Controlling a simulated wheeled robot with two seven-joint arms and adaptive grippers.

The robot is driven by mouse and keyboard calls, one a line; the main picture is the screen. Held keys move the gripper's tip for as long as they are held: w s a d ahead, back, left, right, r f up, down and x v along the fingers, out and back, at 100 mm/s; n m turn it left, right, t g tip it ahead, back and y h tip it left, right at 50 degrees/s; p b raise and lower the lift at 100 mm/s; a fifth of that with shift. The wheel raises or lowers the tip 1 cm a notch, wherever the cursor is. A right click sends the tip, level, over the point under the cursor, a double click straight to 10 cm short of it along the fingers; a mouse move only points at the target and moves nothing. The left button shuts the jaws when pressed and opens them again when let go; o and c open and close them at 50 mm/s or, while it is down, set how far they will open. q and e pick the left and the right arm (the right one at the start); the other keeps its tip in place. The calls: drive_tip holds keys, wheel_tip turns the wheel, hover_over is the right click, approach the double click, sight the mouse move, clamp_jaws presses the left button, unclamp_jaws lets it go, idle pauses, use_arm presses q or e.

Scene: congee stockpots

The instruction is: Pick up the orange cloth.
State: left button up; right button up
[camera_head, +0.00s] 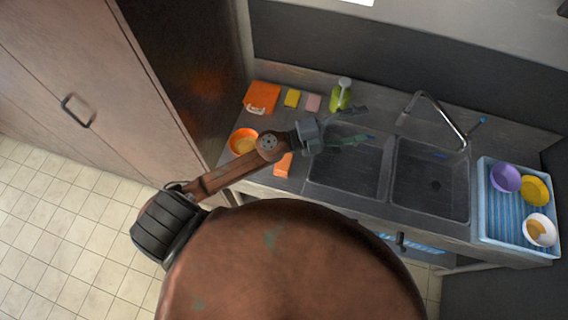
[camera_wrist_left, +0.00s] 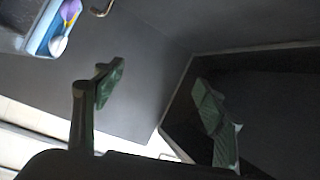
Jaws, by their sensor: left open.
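Two orange pieces lie on the counter in the head view, and I cannot tell for certain which is the orange cloth. A larger flat orange piece (camera_head: 264,94) lies at the back left with a small white thing on its front part. A smaller orange piece (camera_head: 283,166) lies near the front edge, partly behind my left arm. My left gripper (camera_head: 356,124) is to the right of both, over the left sink basin, open and empty. Its two spread fingers also show in the left wrist view (camera_wrist_left: 160,95), with nothing between them. My right gripper is not in view.
An orange bowl (camera_head: 241,145) stands at the counter's left. A yellow sponge (camera_head: 292,98), a pink sponge (camera_head: 313,103) and a green soap bottle (camera_head: 341,96) stand along the back. A tap (camera_head: 450,120) rises behind the right basin (camera_head: 430,182). A blue rack (camera_head: 487,205) holds dishes at right.

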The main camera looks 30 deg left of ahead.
use_arm(q)
drive_tip(key=s+d+f+m+g, duration=0.3)
drive_tip(key=d+f+m+g, duration=0.1)
drive_tip(key=f+m+g, duration=0.1)
drive_tip(key=m+g+y, duration=0.4)
drive_tip(key=g+y, duration=0.4)
drive_tip(key=y, duration=0.7)
hover_over(284, 161)
wheel_tip(284, 161, down, 22)
drive_tip(key=shift+w+p, duration=0.1)
drive_tip(key=shift+p, duration=0.2)
drive_tip(key=f+p, duration=0.1)
drive_tip(key=f, duration=0.2)
drive_tip(key=f+p, duration=0.1)
drive_tip(key=f, duration=0.2)
drive_tip(key=shift+s+f+p, duration=0.2)
drive_tip(key=shift+f+p, duration=0.2)
drive_tip(key=shift+f, duration=0.3)
drive_tip(key=shift+c, duration=0.3)
